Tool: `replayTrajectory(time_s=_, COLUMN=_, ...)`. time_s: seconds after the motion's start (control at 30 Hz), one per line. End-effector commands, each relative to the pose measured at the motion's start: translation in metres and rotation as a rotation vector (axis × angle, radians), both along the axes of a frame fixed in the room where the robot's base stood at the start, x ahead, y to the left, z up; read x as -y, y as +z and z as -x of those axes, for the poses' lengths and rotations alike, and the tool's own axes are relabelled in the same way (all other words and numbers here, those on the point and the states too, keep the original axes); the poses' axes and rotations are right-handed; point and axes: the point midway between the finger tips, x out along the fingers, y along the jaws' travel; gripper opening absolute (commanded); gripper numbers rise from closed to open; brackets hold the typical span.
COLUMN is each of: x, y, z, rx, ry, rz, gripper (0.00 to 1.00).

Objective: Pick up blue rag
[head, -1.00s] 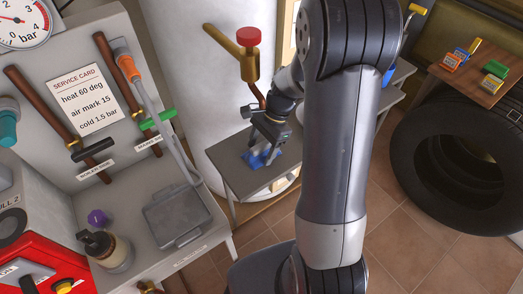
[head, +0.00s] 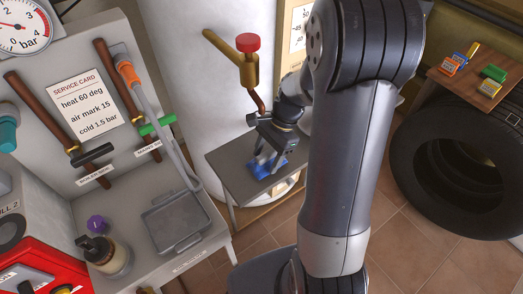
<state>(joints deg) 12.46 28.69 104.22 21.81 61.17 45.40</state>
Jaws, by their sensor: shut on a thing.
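The blue rag (head: 262,169) is a small bright blue cloth at the small grey table (head: 232,181) in front of the white tank. My gripper (head: 265,166) points down at it, with its fingers shut on the rag. Some of the rag shows around and below the fingertips. I cannot tell whether the rag still touches the table top.
A brass valve with a red cap (head: 248,43) stands out from the tank above the table. A grey workbench (head: 140,215) with a grey tray (head: 175,222) is at left. A large tyre (head: 465,160) stands at right under a wooden board (head: 480,85).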

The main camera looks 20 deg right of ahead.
Motion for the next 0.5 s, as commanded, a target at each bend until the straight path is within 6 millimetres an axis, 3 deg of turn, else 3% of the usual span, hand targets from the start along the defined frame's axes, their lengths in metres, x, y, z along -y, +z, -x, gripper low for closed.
replayTrajectory(time_s=0.5, x=0.037, y=0.000, z=0.114, rx=0.001, ry=-0.006, rz=0.001, gripper=0.35)
